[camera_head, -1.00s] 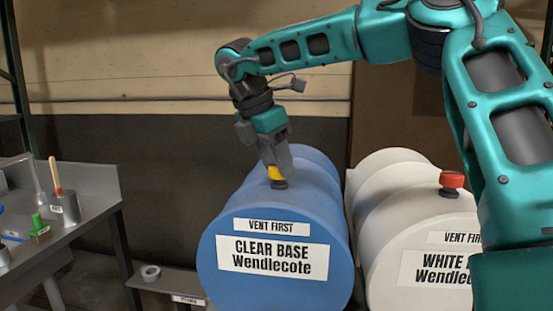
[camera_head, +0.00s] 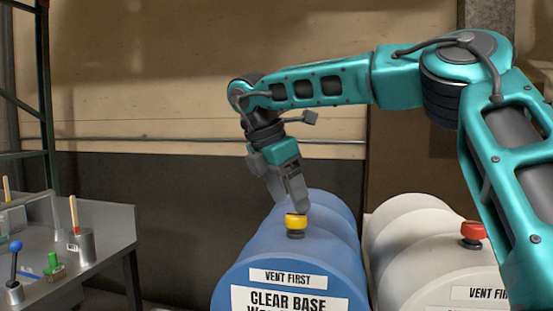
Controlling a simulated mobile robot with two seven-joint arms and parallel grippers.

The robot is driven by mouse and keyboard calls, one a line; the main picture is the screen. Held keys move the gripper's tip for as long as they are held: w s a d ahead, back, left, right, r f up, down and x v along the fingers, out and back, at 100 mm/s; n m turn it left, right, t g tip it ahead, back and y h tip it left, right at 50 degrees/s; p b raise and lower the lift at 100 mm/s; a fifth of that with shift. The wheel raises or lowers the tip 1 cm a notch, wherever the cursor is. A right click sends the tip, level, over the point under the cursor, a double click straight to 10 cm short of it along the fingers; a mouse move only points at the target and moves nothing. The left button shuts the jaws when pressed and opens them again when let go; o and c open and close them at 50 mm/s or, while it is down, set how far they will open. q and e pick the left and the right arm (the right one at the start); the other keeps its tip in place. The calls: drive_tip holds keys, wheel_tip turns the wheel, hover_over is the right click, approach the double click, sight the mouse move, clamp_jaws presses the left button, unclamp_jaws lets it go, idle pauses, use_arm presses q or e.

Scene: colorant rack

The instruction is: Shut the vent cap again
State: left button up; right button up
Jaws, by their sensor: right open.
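The yellow vent cap (camera_head: 296,221) sits on a dark neck on top of the blue drum (camera_head: 262,255). The drum's labels read VENT FIRST and CLEAR BASE. My right gripper (camera_head: 297,207) comes down from above, tilted, with its fingers just behind and above the cap. The fingers are open; I cannot tell whether they touch the cap. I cannot tell from here whether the cap is fully seated. My left gripper is out of view.
A white drum (camera_head: 420,255) with a red cap (camera_head: 473,231) stands to the right of the blue drum. A grey bench (camera_head: 112,222) at the left holds a blue-knobbed lever (camera_head: 14,262), a green item (camera_head: 54,264) and a metal pot (camera_head: 80,244). A wall stands behind.

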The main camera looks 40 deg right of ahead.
drive_tip(key=p+v, duration=0.3)
drive_tip(key=v, duration=0.6)
drive_tip(key=shift+r, duration=0.2)
